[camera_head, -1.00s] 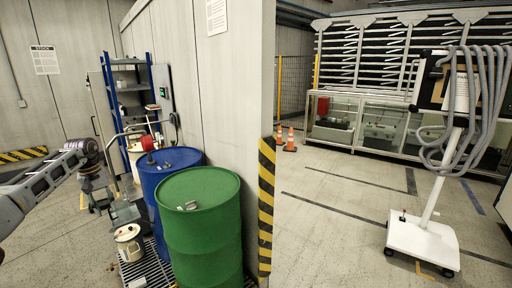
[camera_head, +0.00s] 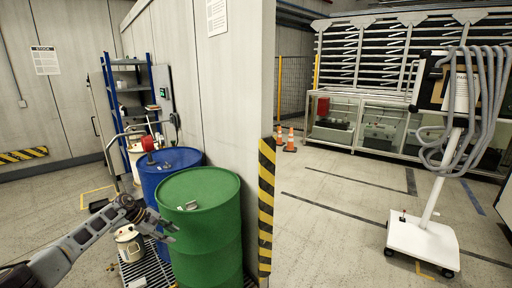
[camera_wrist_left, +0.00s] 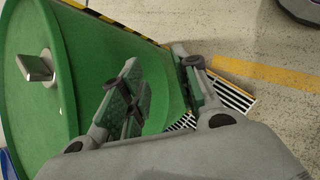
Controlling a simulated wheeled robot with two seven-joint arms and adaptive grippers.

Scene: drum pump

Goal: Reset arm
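My left gripper (camera_head: 170,231) is in front of the green drum (camera_head: 205,240) in the head view, at the drum's near left side below its rim. In the left wrist view its two fingers (camera_wrist_left: 162,88) stand apart with nothing between them, and the green drum's side (camera_wrist_left: 95,75) shows behind them. I cannot tell whether a finger touches the drum. My left arm comes in from the lower left corner. My right gripper is not in view.
A white canister (camera_head: 128,240) stands on the grating beside my gripper. A partition wall with a striped edge (camera_head: 266,200) is right of the drums. Open floor (camera_head: 340,235) lies beyond.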

